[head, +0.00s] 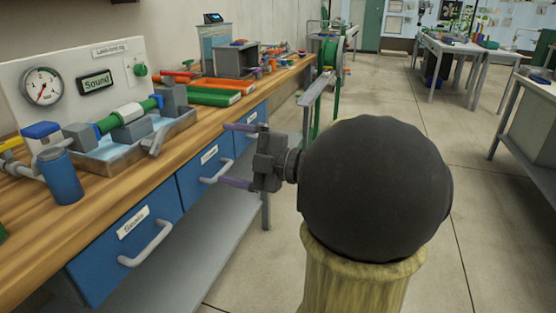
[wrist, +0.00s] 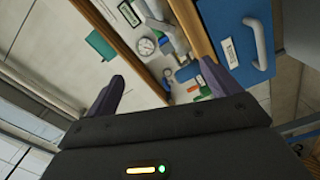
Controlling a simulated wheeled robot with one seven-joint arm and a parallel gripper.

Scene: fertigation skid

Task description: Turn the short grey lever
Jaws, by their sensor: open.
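A short grey lever (head: 157,141) appears to stick up at the right front of a shallow metal tray (head: 180,131) on the wooden bench. Grey blocks and a green pipe (head: 127,116) with blue ends sit in the tray. I cannot make out the lever surely in the wrist view. My gripper (head: 234,155) is open and empty, its two purple fingers apart, in front of the blue drawers and to the right of the tray. In the wrist view my gripper (wrist: 162,72) points towards the bench edge, well apart from the fittings.
Drawer handles (head: 146,244) jut from the bench front.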

